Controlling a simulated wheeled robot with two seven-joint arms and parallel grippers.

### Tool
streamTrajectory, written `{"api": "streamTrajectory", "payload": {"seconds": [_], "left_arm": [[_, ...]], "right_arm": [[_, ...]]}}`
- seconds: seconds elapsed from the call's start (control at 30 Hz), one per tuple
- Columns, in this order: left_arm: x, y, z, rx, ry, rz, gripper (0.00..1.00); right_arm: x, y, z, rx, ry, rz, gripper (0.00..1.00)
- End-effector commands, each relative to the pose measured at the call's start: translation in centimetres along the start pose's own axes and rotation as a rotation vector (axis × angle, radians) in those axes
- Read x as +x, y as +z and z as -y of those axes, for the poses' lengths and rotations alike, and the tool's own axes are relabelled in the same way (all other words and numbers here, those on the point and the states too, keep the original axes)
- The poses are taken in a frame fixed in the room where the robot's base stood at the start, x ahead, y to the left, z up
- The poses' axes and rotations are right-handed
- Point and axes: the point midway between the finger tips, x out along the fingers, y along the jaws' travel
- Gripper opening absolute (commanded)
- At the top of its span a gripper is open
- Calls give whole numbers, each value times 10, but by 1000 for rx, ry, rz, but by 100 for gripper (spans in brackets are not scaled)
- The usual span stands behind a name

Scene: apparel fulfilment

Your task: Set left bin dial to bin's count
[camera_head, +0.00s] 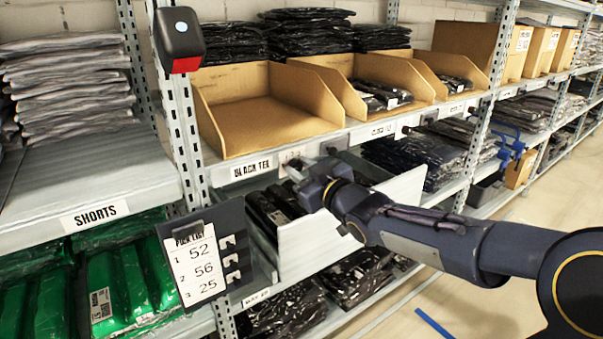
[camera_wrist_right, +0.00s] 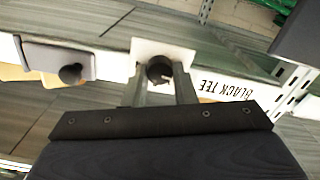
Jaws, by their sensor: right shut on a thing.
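The left bin (camera_head: 262,112) is an open cardboard bin on the upper shelf, and no garment shows inside it. Below it, on the shelf edge beside the BLACK TEE label (camera_head: 251,168), is a white dial plate (camera_head: 292,154). In the wrist view a dark round knob (camera_wrist_right: 159,69) sits on this plate (camera_wrist_right: 148,49). My right gripper (camera_head: 299,172) reaches the dial from the front. Its two fingers (camera_wrist_right: 160,84) are shut on either side of the knob. The dial's setting is too small or hidden to read. My left gripper is not in view.
The middle bin (camera_head: 334,88) holds dark bagged garments, with another dial (camera_head: 402,124) on the shelf edge. A pick list (camera_head: 198,266) hangs at the left post. An open white drawer (camera_head: 318,246) with dark packs is under my right arm. Floor at right is clear.

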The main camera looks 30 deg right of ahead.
Motion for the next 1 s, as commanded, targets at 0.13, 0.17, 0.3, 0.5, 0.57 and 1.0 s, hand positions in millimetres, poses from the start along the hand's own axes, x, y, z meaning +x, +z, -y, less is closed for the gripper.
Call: {"api": "streamTrajectory", "payload": {"seconds": [0.13,0.17,0.3,0.5,0.57,1.0], "left_arm": [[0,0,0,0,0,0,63],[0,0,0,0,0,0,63],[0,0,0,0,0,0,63],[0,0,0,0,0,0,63],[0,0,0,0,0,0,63],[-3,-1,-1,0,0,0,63]], "right_arm": [[0,2,1,-7,-1,5,2],[0,2,1,-7,-2,5,1],[0,2,1,-7,-2,5,1],[0,2,0,-6,-1,4,41],[0,1,0,-6,-1,3,46],[-20,-1,-2,-5,2,0,46]]}}
